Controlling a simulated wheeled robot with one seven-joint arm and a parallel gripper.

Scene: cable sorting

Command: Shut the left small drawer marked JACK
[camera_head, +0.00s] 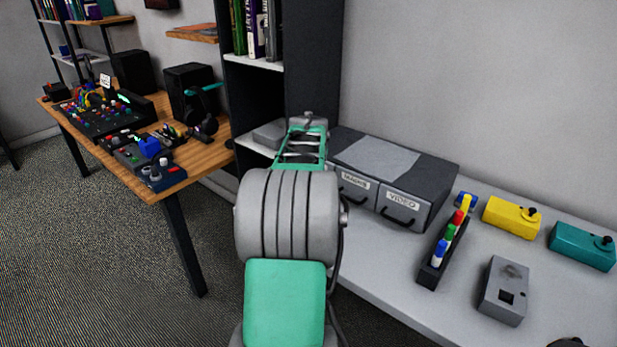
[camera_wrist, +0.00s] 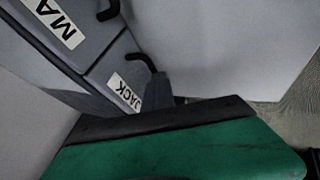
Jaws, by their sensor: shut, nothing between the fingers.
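The drawer marked JACK (camera_wrist: 121,84) shows in the wrist view, its white label tilted and a dark bent handle (camera_wrist: 141,62) on its grey front. I cannot tell how far it stands out. My gripper (camera_wrist: 165,112) fills the lower part of the wrist view in green and black, shut and empty, close by the JACK label; contact with the front is not clear. In the head view my arm hides the JACK drawer and the gripper's fingers.
The grey drawer cabinet (camera_head: 435,176) stands on a white bench (camera_head: 398,270). A drawer marked VIDEO (camera_head: 400,207) and one to its left face forward. A marker holder (camera_head: 432,268) and several boxes stand to the right. A wooden desk (camera_head: 205,158) is at the left.

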